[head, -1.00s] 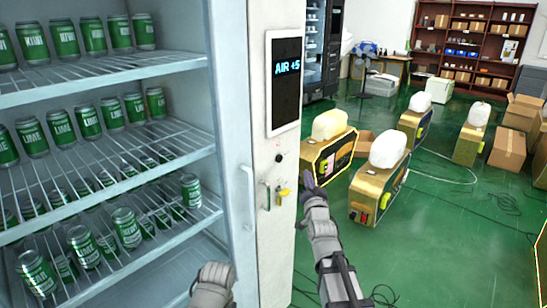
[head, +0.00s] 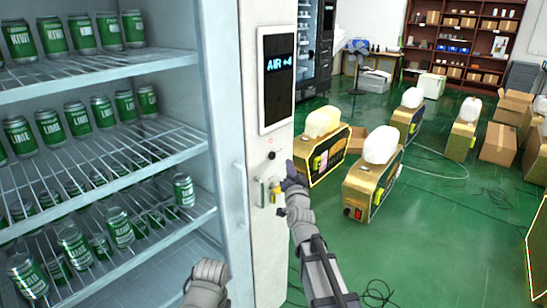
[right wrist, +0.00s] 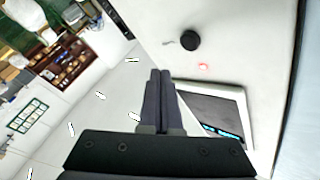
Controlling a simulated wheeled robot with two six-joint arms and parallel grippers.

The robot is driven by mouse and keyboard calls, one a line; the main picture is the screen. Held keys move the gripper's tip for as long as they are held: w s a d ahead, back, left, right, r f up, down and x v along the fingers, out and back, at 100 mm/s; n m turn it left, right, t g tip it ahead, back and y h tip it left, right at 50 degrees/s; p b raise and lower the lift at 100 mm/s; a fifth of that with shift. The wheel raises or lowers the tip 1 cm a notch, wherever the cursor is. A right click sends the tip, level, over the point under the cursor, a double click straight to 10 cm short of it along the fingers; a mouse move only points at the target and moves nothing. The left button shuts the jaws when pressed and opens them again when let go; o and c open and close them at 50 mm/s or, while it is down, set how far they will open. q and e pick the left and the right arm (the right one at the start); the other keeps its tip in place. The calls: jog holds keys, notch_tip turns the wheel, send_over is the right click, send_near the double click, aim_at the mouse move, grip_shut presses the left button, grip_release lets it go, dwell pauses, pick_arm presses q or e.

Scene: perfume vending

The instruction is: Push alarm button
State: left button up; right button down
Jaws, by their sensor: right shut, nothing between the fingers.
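The white control panel (head: 262,230) stands beside the open fridge. On it, below the dark display (head: 277,75) reading "AIR +4", are a small red-lit spot (head: 271,141) and a round black knob (head: 271,155). No label shows which is the alarm button. My right gripper (head: 289,166) is shut and empty, just right of and slightly below the knob in the head view. In the right wrist view its fingertips (right wrist: 161,72) point toward the panel face, beside the black knob (right wrist: 190,39) and red light (right wrist: 203,66); contact cannot be told. My left gripper's fingers are not visible.
A yellow part (head: 277,197) and metal handle sit lower on the panel, close to my right arm. Green cans (head: 122,227) fill the fridge shelves. Yellow machines with white tanks (head: 381,145), cartons (head: 497,144) and cables lie on the green floor to the right.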

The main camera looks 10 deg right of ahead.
jog(key=shift+w+a, duration=1.25)
jog(key=shift+w, duration=0.3)
jog(key=shift+w, duration=0.1)
dwell(0.9)
jog(key=shift+w+a, duration=0.25)
jog(key=shift+w+a, duration=0.25)
jog(key=shift+w, duration=0.05)
dwell(0.9)
dwell(0.3)
jog(key=shift+s+d, duration=0.5)
jog(key=shift+s, duration=0.15)
jog(key=s+d, duration=0.1)
jog(key=s, duration=0.1)
jog(key=s+d, duration=0.2)
dwell(0.4)
